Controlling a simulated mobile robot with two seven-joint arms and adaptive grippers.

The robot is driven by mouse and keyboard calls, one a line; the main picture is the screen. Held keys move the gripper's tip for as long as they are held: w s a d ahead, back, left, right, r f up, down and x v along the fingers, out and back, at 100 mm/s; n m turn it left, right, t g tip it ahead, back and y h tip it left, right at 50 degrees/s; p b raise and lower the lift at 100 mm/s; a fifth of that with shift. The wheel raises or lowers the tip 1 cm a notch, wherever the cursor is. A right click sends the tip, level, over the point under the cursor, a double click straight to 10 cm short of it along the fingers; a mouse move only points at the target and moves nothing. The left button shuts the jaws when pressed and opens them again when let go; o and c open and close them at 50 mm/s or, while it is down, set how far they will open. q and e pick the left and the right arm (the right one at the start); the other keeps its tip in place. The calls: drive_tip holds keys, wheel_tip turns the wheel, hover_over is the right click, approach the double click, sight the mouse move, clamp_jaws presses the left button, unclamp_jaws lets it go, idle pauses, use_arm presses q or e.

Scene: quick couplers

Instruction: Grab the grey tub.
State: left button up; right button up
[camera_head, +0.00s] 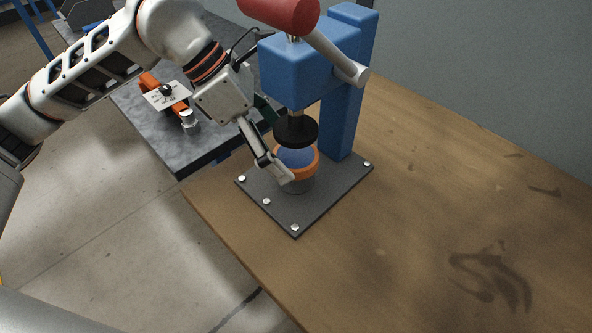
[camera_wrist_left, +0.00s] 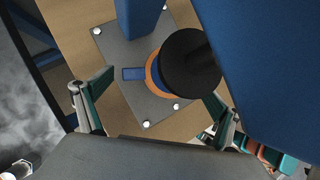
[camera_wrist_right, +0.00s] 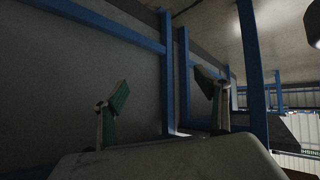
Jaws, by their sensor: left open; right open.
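No separate grey tub shows clearly. Under the press's black round ram (camera_head: 296,131) stands a round piece with an orange ring (camera_head: 311,170), a blue inside and a grey lower part (camera_head: 300,186); I cannot tell whether that grey part is the tub. My left gripper (camera_head: 284,150) is open at this piece, one finger close to its front left side. In the left wrist view the orange ring (camera_wrist_left: 151,76) lies beyond the open fingers (camera_wrist_left: 155,100), partly hidden by the ram. My right gripper (camera_wrist_right: 162,88) is open and empty, away from the table.
The blue press (camera_head: 340,110) with its red-ended lever (camera_head: 280,14) stands on a bolted dark plate (camera_head: 296,221) on the wooden table (camera_head: 430,200). A grey bench (camera_head: 175,150) with an orange device (camera_head: 150,83) adjoins at left. The table's right side is clear.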

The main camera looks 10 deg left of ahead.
use_arm(q)
drive_tip(key=x, duration=0.2)
drive_tip(key=shift+d+f, duration=0.1)
drive_tip(key=shift+f, duration=0.15)
drive_tip(key=c, duration=1.3)
drive_tip(key=shift+r, duration=0.1)
